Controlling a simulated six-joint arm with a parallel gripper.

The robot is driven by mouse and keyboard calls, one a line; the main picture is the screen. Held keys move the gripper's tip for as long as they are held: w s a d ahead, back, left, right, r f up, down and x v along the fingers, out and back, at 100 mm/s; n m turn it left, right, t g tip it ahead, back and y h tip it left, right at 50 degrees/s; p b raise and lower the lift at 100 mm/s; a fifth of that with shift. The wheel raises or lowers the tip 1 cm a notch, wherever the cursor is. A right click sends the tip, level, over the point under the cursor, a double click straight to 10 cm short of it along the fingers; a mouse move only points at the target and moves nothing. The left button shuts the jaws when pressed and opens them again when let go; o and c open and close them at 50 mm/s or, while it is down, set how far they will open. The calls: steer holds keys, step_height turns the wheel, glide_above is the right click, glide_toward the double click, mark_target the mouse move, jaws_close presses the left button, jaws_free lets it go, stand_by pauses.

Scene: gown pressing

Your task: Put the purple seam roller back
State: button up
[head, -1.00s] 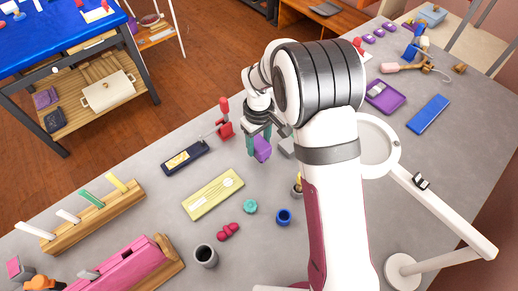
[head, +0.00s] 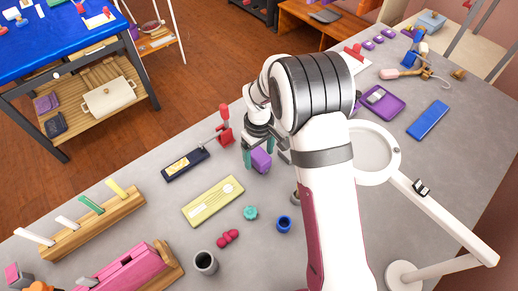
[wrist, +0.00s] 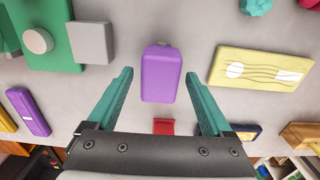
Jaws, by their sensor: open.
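A purple block-shaped thing (head: 261,160), likely the seam roller, stands on the grey table below my gripper (head: 258,150) in the head view. In the wrist view the purple seam roller (wrist: 161,75) lies between and beyond the two green fingertips, with gaps on both sides. My gripper is open, and its fingers do not visibly touch it. A roller part is not clear to see, and my arm hides some of the table to the right of it.
A grey block (wrist: 91,43) and a green box (wrist: 45,38) stand to one side in the wrist view. A yellow board (head: 213,200), a dark tray (head: 185,164) and a red clamp (head: 225,130) lie left of my gripper. A purple tray (head: 397,111) is farther right.

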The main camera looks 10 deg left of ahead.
mark_target(259, 155)
step_height(259, 155, up, 12)
steer(key=shift+f, duration=0.1)
stand_by(1.2)
